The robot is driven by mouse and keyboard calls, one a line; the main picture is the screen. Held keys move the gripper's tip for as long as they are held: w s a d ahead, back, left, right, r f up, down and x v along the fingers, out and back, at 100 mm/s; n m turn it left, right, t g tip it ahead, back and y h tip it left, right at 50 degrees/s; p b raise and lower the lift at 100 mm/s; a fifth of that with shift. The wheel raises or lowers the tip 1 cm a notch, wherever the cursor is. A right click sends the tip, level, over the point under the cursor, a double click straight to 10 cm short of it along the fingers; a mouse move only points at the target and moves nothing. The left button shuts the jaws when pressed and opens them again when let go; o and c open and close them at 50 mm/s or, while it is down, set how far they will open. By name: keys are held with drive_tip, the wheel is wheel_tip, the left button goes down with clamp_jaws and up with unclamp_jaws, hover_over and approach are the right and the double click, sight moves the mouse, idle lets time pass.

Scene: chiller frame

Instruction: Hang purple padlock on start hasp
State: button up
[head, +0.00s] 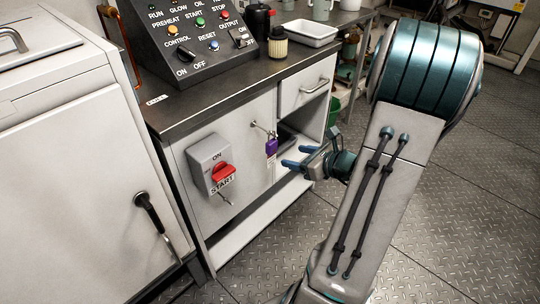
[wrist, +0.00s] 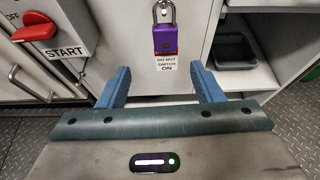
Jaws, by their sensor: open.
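The purple padlock (head: 271,147) hangs by its metal shackle from a peg (head: 262,128) on the cabinet front. In the wrist view the padlock (wrist: 165,40) is upright, with a white "DO NOT SWITCH ON" tag (wrist: 167,65) below it. The start switch box (head: 207,155) is to its left, with a red handle (head: 222,174) and a START label. A small metal part, apparently the start hasp (head: 226,199), sticks out below the label. My gripper (head: 297,157) is open and empty. Its blue fingers (wrist: 160,84) are spread wide, pointing at the cabinet just short of the padlock.
A control panel (head: 195,40) and a white tray (head: 312,33) sit on the counter above. A drawer (head: 305,85) and an open shelf are right of the padlock. A white cabinet with a black-handled lever (head: 148,211) stands left. The patterned floor (head: 440,220) at right is clear.

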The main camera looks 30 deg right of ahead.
sight(274, 149)
drive_tip(key=x, duration=0.2)
drive_tip(key=b+x, duration=0.1)
drive_tip(key=x, duration=0.2)
drive_tip(key=b+x, duration=0.1)
drive_tip(key=x, duration=0.2)
drive_tip(key=shift+d+f, duration=0.15)
drive_tip(key=shift+d, duration=0.15)
drive_tip(key=shift+b+x, duration=0.85)
drive_tip(key=shift+x, duration=2.05)
drive_tip(key=shift+w+d, duration=0.1)
drive_tip(key=shift+d, duration=0.05)
drive_tip(key=c, duration=1.1)
